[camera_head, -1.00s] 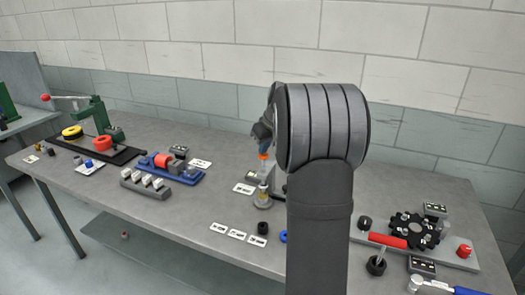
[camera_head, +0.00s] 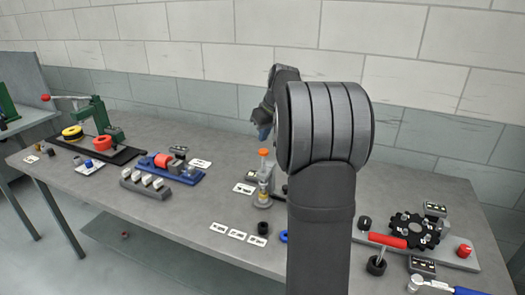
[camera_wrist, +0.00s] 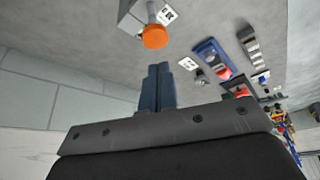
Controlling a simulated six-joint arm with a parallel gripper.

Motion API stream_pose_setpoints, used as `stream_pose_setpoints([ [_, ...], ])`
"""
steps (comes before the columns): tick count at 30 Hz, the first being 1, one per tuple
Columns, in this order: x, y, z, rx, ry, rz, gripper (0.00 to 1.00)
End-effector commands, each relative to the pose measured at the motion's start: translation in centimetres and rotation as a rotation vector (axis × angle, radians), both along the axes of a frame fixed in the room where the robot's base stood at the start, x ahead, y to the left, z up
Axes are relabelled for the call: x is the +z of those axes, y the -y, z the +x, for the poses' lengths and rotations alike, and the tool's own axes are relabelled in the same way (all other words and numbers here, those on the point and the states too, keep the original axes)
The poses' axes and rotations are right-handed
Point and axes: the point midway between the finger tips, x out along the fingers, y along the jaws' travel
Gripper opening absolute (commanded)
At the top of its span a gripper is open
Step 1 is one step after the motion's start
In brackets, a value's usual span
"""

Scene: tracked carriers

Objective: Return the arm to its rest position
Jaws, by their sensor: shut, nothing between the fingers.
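My gripper (camera_head: 263,134) is raised above the workbench (camera_head: 205,150) in the head view, partly hidden behind my own arm. In the wrist view my gripper's blue fingers (camera_wrist: 158,72) are together with nothing between them. An orange-topped post (camera_head: 263,153) stands on the bench below the gripper, apart from it. The orange top also shows in the wrist view (camera_wrist: 155,38), beyond the fingertips.
A green press (camera_head: 98,115), a blue fixture (camera_head: 180,172) and a grey block rack (camera_head: 146,184) stand to the left. A black star wheel (camera_head: 412,231) with a red-handled lever (camera_head: 387,240) stands at right. A block wall is behind.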

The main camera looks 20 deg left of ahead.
Motion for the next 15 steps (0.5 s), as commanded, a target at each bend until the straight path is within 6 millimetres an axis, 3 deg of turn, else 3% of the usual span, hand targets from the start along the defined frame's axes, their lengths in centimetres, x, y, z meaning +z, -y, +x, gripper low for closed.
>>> stream_pose_setpoints([
  [11, -0.2, 0.0, 0.0, 0.000, 0.000, -0.001, 0.00],
  [15, -1.1, 0.0, 0.0, 0.001, -0.003, -0.002, 0.00],
])
